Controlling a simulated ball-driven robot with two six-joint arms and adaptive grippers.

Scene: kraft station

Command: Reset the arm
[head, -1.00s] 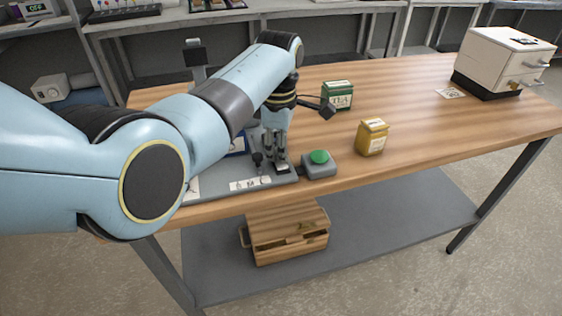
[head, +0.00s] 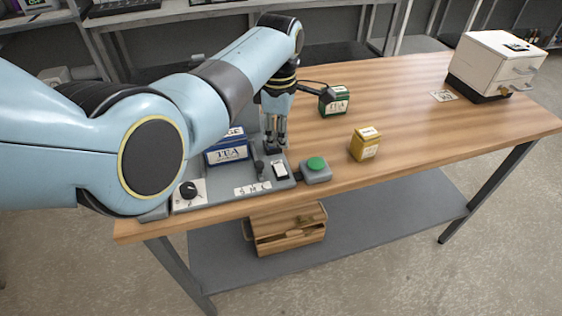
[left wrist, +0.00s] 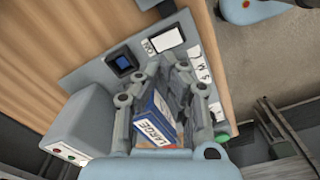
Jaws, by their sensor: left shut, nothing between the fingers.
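My left arm reaches in from the left in the head view. Its left gripper (head: 272,146) points down over the grey station panel (head: 222,194), behind the rocker switch (head: 279,170). The fingers are shut and empty. In the left wrist view, the fingers (left wrist: 170,75) show over the panel. A blue tea box (head: 228,152) stands on the station to the left of the gripper. It also shows, marked LARGE, in the left wrist view (left wrist: 153,122), partly hidden by the fingers. My right gripper is not in view.
A green button box (head: 317,170) sits right of the panel. A yellow box (head: 365,144) and a green tea box (head: 335,101) stand on the wooden table (head: 430,130). A white cabinet (head: 492,62) is at the far right. A wooden crate (head: 290,236) lies on the lower shelf.

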